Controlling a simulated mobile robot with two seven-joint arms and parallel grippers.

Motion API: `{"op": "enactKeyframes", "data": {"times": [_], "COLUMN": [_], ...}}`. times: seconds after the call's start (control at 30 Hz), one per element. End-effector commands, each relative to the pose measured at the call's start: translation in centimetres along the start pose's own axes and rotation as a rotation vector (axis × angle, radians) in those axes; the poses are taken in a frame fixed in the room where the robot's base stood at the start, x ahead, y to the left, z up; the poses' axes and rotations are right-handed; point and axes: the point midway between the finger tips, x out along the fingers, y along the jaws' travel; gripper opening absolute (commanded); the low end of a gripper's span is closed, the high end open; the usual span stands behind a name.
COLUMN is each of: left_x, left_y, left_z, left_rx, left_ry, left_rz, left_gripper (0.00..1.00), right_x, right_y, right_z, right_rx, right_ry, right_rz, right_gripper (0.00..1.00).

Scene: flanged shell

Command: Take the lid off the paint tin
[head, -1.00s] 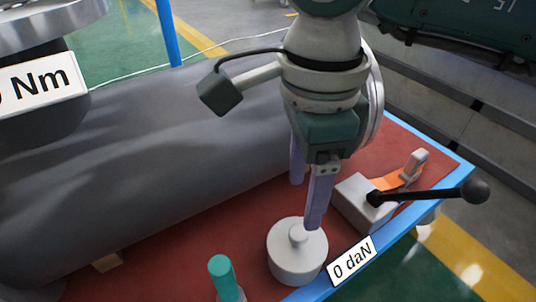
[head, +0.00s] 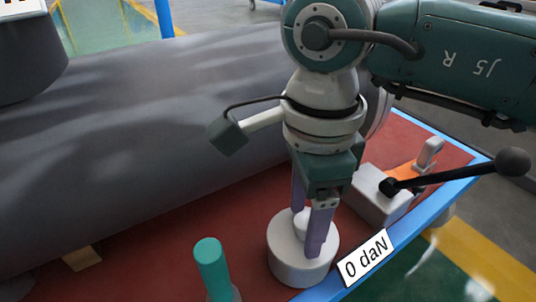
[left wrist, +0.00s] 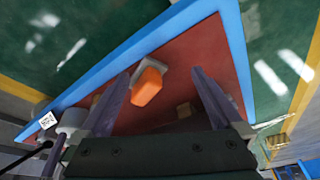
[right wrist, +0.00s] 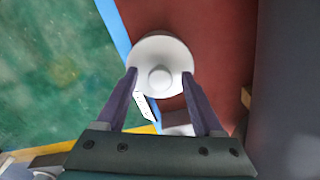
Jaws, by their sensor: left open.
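The paint tin (head: 300,265) is a pale grey-white cylinder on the red bench top, near its front edge. Its round lid has a knob (head: 301,222) in the middle. My right gripper (head: 310,240) points down over the lid, partly hiding the knob in the head view. In the right wrist view the lid (right wrist: 160,50) lies under my fingers. The knob also shows there (right wrist: 160,78), between the open fingertips, with a gap on both sides. My left gripper (left wrist: 165,85) is open and empty, away from the tin.
A teal-capped cylinder (head: 212,265) stands left of the tin. A grey block (head: 378,195) with a black ball-ended lever (head: 450,175) is to the right. A "0 daN" sign (head: 363,260) is beside the tin. A large grey cylinder (head: 130,150) lies behind. An orange block (left wrist: 147,87) shows in the left wrist view.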

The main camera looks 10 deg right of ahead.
Motion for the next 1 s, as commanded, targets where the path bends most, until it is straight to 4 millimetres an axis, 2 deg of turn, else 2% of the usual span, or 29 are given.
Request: {"op": "enactKeyframes", "data": {"times": [0.07, 0.6, 1.0], "left_x": [-0.03, -0.02, -0.08], "left_y": [0.00, 0.00, 0.00], "left_z": [-0.01, -0.01, -0.03], "left_rx": [0.000, 0.000, 0.000], "left_ry": [0.000, 0.000, 0.000], "left_rz": [0.000, 0.000, 0.000], "left_gripper": [1.00, 1.00, 1.00], "right_x": [-0.04, -0.02, -0.11], "right_y": [0.00, 0.02, 0.01], "right_z": [0.01, 0.01, 0.01], "right_rx": [0.000, 0.000, 0.000], "right_ry": [0.000, 0.000, 0.000], "right_rz": [0.000, 0.000, 0.000], "right_gripper": [0.60, 0.00, 0.00]}}
